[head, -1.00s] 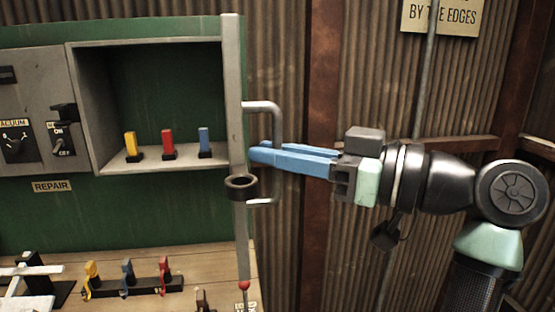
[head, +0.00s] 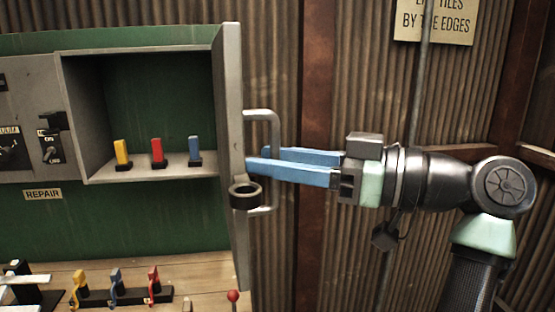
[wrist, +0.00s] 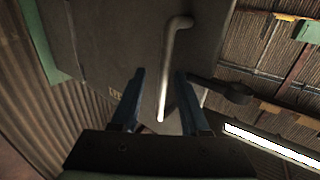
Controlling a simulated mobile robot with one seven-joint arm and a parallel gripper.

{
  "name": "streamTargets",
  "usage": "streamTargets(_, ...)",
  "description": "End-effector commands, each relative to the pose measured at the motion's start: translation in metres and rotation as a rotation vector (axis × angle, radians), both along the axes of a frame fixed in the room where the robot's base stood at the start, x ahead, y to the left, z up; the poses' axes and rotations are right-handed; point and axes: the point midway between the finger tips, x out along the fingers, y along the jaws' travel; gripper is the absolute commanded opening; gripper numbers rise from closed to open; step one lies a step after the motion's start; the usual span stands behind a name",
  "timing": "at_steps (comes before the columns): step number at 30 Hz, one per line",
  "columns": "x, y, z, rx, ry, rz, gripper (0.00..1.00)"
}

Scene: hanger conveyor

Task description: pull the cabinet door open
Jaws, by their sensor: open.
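The grey cabinet door (head: 229,110) stands swung out from the cabinet (head: 85,110), seen nearly edge-on in the head view, so the cabinet interior is exposed. Its bent bar handle (head: 276,130) is on the door's right side. My gripper (head: 255,159) has its two blue fingers open and level across the handle from the right. In the wrist view the handle (wrist: 172,60) shows between the two spread fingers (wrist: 157,78), with a gap on each side. The fingers hide part of the handle in the head view. Contact with the door cannot be told.
A dark ring (head: 246,193) sits on the door's near side below the fingers. Yellow, red and blue pegs (head: 157,153) stand inside the cabinet. A wooden bench (head: 200,277) with a red-knobbed lever (head: 233,295) is below. A corrugated wall (head: 380,80) stands behind my arm.

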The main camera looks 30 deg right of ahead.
Motion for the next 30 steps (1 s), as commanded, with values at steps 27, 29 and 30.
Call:
streamTargets(27, -0.097, -0.069, -0.001, -0.001, -0.001, -0.002, 0.45)
streamTargets(29, -0.101, -0.072, -0.001, 0.0, 0.0, -0.001, 0.45)
streamTargets(30, -0.103, -0.073, 0.0, 0.0, 0.0, 0.0, 0.45)
